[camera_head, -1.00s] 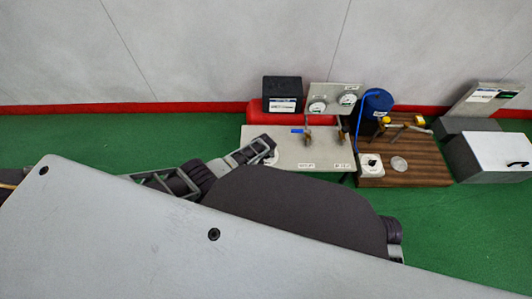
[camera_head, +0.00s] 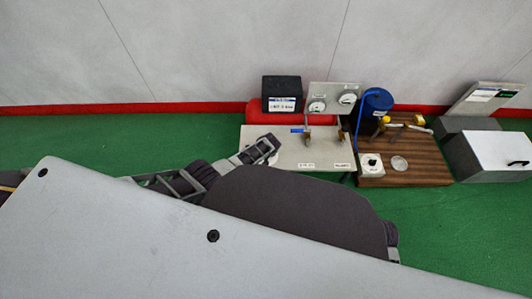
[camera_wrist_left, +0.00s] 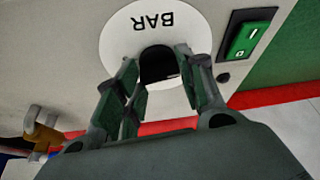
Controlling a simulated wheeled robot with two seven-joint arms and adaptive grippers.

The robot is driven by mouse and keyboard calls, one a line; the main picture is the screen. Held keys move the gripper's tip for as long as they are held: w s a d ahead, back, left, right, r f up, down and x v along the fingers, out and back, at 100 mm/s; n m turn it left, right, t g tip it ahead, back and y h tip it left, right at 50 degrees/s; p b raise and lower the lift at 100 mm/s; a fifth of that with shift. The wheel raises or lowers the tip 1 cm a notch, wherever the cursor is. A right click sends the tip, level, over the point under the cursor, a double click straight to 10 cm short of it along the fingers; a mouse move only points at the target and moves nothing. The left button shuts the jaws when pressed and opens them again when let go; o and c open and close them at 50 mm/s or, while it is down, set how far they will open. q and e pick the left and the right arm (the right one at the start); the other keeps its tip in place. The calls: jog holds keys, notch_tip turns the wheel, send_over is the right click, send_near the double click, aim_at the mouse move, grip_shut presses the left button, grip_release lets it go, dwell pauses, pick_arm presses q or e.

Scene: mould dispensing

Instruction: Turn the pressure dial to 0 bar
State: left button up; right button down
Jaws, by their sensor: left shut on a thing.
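The pressure dial shows in the left wrist view as a white disc (camera_wrist_left: 120,38) marked BAR, upside down there, with a dark knob (camera_wrist_left: 158,68) at its middle. My left gripper (camera_wrist_left: 157,60) has its fingers on either side of the knob and is shut on it. The fingers and palm hide the lower part of the disc and any pointer, so I cannot read the setting. In the head view my left gripper (camera_head: 267,147) is over the left end of the pale panel (camera_head: 285,152) and mostly covers the dial. My right gripper is not in view.
A green switch (camera_wrist_left: 240,42) sits beside the dial. Brass valves, two gauges (camera_head: 317,106) and a black box (camera_head: 282,88) stand at the panel's back. Right of it are a wooden board (camera_head: 425,172), a blue pot (camera_head: 378,101) and a grey box (camera_head: 465,160).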

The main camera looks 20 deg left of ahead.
pick_arm(q)
jog(key=o, duration=1)
jog(key=shift+s+d+r, duration=0.1)
jog(key=shift+s+r, duration=0.05)
jog(key=shift+r, duration=0.1)
jog(key=shift+v, duration=5.7)
